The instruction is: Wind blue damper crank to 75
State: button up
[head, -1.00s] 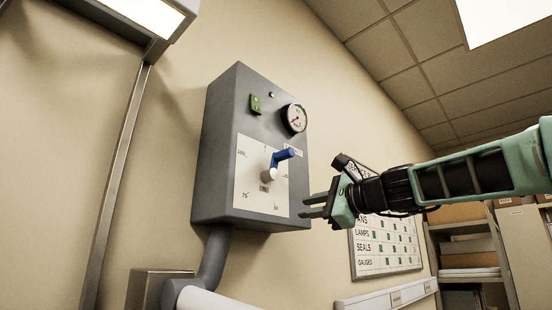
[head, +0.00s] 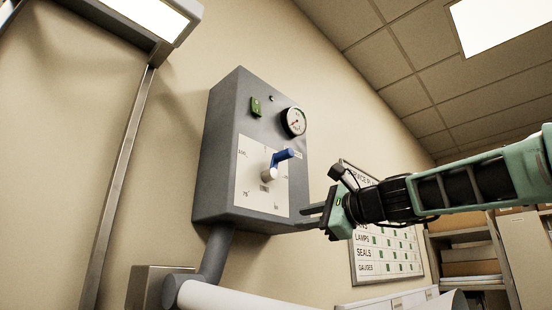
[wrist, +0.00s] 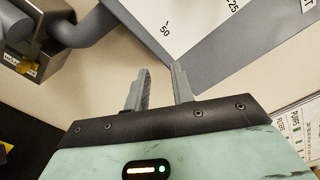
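The blue damper crank (head: 284,156) sits on a white scale plate (head: 246,168) on the front of a grey wall box (head: 218,160). Its blue handle points up and right from a pale hub (head: 268,174). The 75 mark (head: 245,194) is at the plate's lower left. My gripper (head: 300,216) is apart from the crank, to its lower right by the box's lower right corner. In the wrist view its fingers (wrist: 160,72) are spread with nothing between them. That view shows the plate's 50 mark (wrist: 165,30) and 25 mark; the crank is out of that view.
A lamp (head: 150,14) hangs at upper left. A chart board (head: 364,265) and shelves (head: 470,254) are behind my arm.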

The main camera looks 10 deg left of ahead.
jog(key=shift+w+d+f, duration=0.35)
jog(key=shift+w+d, duration=0.05)
jog(key=shift+w, duration=0.15)
jog(key=f+b, duration=0.1)
jog(key=w+d+f+b, duration=0.1)
jog(key=shift+w+d+f+b, duration=0.1)
jog(key=shift+w+f+b, duration=0.15)
jog(key=shift+b, duration=0.05)
dwell(0.4)
jog(key=shift+f+b, duration=0.75)
